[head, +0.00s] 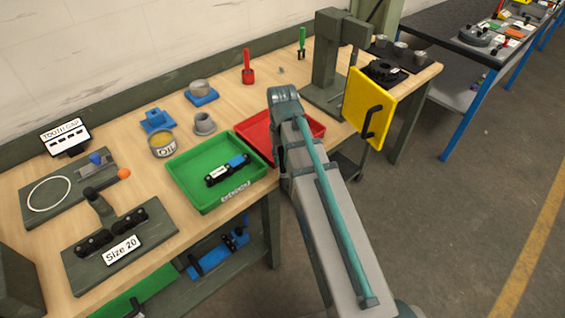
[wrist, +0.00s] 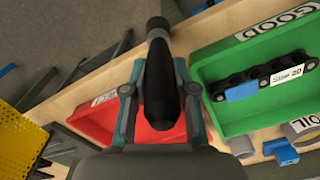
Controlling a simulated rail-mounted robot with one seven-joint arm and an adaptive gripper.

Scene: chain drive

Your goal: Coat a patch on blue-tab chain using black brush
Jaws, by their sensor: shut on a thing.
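My gripper (wrist: 158,92) is shut on the black brush (wrist: 160,70), whose dark handle runs between the fingers in the wrist view. In the head view my arm hides the gripper and brush. The blue-tab chain (head: 217,174), black with a white label, lies in the green tray (head: 195,201) marked GOOD. The wrist view shows the chain (wrist: 251,82) right of the brush, with its blue tab (wrist: 241,91) at the near end. The brush is apart from the chain in the picture. The open oil tin (head: 163,149) with yellow contents stands behind the green tray.
A red tray (head: 255,138) adjoins the green one, partly behind my arm. A red-handled tool (head: 248,75) and a green-handled tool (head: 302,45) stand at the back. A green-grey press (head: 325,70) and yellow panel (head: 368,107) are at right. A Size 20 fixture (head: 120,245) is front left.

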